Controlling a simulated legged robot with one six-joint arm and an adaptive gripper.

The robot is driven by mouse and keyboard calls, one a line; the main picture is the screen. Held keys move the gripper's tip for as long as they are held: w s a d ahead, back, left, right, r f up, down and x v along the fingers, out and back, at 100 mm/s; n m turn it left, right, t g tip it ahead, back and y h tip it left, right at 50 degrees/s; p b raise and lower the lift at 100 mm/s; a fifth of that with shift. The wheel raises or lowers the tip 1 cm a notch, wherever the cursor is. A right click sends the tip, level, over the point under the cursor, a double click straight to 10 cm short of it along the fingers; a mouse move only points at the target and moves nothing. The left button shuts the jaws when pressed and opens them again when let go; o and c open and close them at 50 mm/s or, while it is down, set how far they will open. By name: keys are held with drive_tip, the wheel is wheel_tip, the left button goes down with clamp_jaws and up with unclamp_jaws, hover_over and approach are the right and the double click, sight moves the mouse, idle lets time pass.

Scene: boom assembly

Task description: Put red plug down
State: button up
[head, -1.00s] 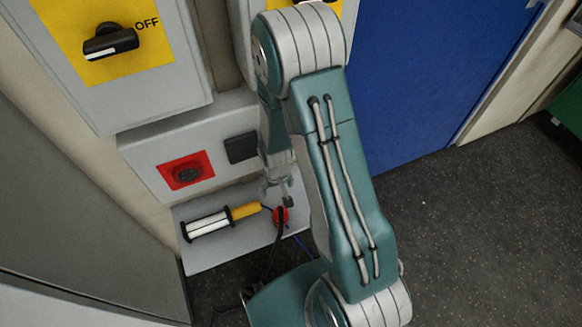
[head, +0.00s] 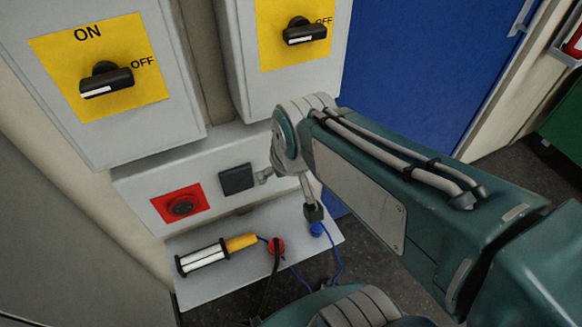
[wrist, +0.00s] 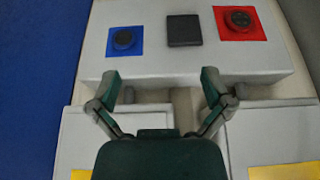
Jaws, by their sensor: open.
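The red plug (head: 276,246), with a black cable, lies on the grey shelf (head: 210,285) in the head view, just right of the lamp's yellow handle. My gripper (head: 289,195) is above and to the right of it, apart from it. In the wrist view my gripper (wrist: 160,85) has its two fingers spread wide with nothing between them. The red plug is not in the wrist view. A blue plug (head: 316,229) with a blue cable shows just below one fingertip in the head view; whether they touch cannot be told.
The lamp (head: 203,257) lies on the shelf. Above it are a red socket (head: 182,207) and a dark square cover (head: 236,178); the wrist view also shows a blue socket (wrist: 124,39). Switch boxes with black knobs (head: 105,82) hang above. A blue door (head: 420,70) stands behind my arm.

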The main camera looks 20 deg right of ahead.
drive_tip(key=s+r, duration=0.3)
drive_tip(key=s, duration=0.2)
drive_tip(key=shift+s+r+t, duration=0.15)
drive_tip(key=shift+r+t, duration=0.1)
drive_tip(key=shift+t, duration=0.15)
